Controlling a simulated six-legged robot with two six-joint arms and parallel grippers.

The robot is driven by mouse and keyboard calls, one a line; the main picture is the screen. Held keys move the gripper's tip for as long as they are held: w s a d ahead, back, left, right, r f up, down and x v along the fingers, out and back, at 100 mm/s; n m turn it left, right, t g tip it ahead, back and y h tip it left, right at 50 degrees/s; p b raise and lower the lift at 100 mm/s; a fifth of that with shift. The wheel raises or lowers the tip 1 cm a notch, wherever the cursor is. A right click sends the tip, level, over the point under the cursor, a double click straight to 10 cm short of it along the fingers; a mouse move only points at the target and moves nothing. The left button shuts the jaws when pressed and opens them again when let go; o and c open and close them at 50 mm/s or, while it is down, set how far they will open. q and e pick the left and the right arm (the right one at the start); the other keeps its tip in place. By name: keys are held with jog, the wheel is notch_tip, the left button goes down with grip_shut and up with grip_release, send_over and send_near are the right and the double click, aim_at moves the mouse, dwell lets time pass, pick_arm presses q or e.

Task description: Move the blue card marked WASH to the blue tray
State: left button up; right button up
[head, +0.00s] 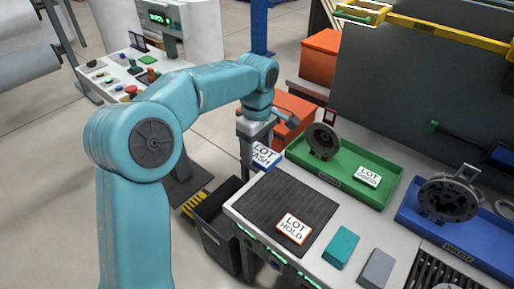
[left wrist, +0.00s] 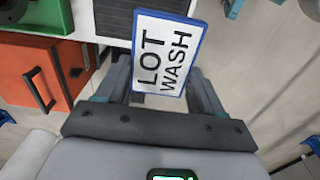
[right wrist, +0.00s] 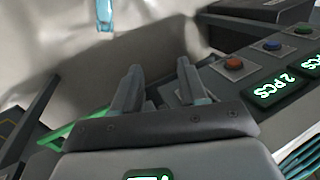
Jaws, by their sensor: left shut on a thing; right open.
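The blue-edged card marked LOT WASH (head: 265,156) is held by my left gripper (head: 250,150) off the left back corner of the table. In the left wrist view the card (left wrist: 165,55) stands between the two fingers of my left gripper (left wrist: 162,85), its print facing the camera. The blue tray (head: 462,238), labelled WASH, is at the right of the table and holds a dark flanged part (head: 447,200). My right gripper (right wrist: 160,85) is open and empty in the right wrist view, near a panel with buttons. It does not show in the head view.
A green tray (head: 335,175) holds a round part (head: 323,141) and a LOT GOOD card (head: 367,177). A LOT HOLD card (head: 294,228) lies on the dark mat (head: 285,205). Teal (head: 341,248) and grey (head: 376,268) blocks stand in front of the blue tray. A dark bin (head: 215,225) stands below.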

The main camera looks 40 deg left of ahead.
pick_arm(q)
jog(key=shift+r+p, duration=1)
jog(key=shift+r, duration=0.25)
jog(key=shift+f, duration=0.1)
